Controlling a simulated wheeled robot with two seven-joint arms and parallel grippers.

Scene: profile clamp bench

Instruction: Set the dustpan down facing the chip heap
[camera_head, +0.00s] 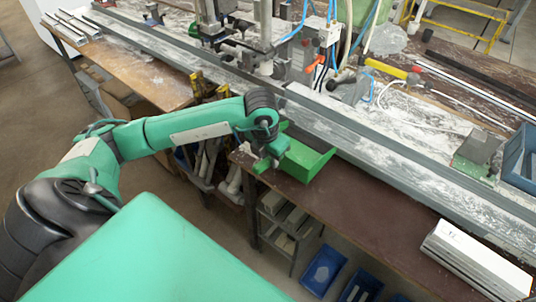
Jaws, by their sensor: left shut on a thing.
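The green dustpan (308,162) is at the brown bench's front strip, just in front of the long grey rail. My left gripper (272,158) is shut on the dustpan at its left end; the fingertips are partly hidden by the wrist. The dustpan's open tray extends to the right of the gripper. I cannot tell whether its underside touches the bench. Whitish chips and dust (405,112) are spread over the bench behind the rail; I cannot pick out one clear chip heap. My right gripper is out of view.
The long grey rail (390,150) runs diagonally behind the dustpan. The brown bench strip (365,205) to the right is clear up to the white profiles (475,262). A clamp machine (262,40) stands behind. Blue bins (323,270) sit below the bench.

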